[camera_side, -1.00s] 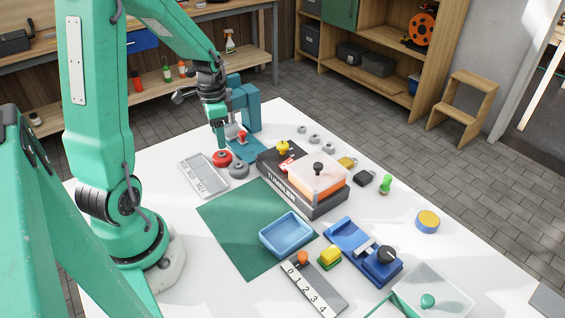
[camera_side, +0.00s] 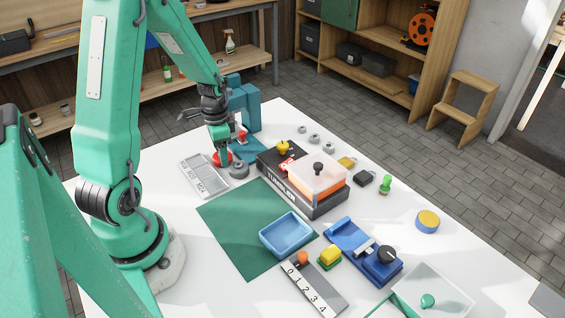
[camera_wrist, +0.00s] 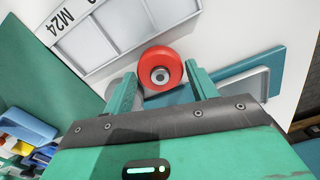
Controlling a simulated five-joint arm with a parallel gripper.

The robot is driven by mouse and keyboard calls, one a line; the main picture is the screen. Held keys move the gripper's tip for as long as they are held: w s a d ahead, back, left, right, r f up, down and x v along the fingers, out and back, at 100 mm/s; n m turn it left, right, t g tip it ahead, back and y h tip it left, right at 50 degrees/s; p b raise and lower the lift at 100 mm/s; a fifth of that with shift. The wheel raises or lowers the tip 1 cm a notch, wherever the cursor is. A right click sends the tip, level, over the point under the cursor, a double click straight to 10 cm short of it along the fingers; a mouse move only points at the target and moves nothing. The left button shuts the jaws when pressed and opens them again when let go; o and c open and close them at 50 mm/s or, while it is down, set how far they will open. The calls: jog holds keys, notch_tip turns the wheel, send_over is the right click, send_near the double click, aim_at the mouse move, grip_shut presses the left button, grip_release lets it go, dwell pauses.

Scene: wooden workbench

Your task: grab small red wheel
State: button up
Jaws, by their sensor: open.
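The small red wheel (camera_wrist: 160,64) lies on the white tabletop with its grey hub facing up in the wrist view. It appears between the two green fingertips of my gripper (camera_wrist: 160,76), nearer their far ends. My gripper is open and holds nothing. In the side view the red wheel (camera_side: 218,159) is partly hidden by my gripper (camera_side: 224,155), which is low over it. Whether the fingers touch the wheel I cannot tell.
A grey wheel (camera_side: 239,169) sits close by on the right. A light sorting tray (camera_side: 203,178) marked M24 lies on the left. A teal press-like fixture (camera_side: 246,105) stands behind, and a dark tumbler box (camera_side: 320,203) is further right. The green mat (camera_side: 240,225) has bare room.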

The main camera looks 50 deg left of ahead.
jog(key=shift+f, duration=0.45)
jog(key=c, duration=0.7)
jog(key=shift+o, duration=0.2)
jog(key=shift+r, duration=0.2)
jog(key=shift+r, duration=0.45)
notch_tip(320, 180, up, 3)
jog(key=shift+f, duration=0.1)
jog(key=d+r, duration=0.7)
jog(key=d, duration=0.4)
jog(key=shift+w+d, duration=0.25)
jog(key=shift+d, duration=0.05)
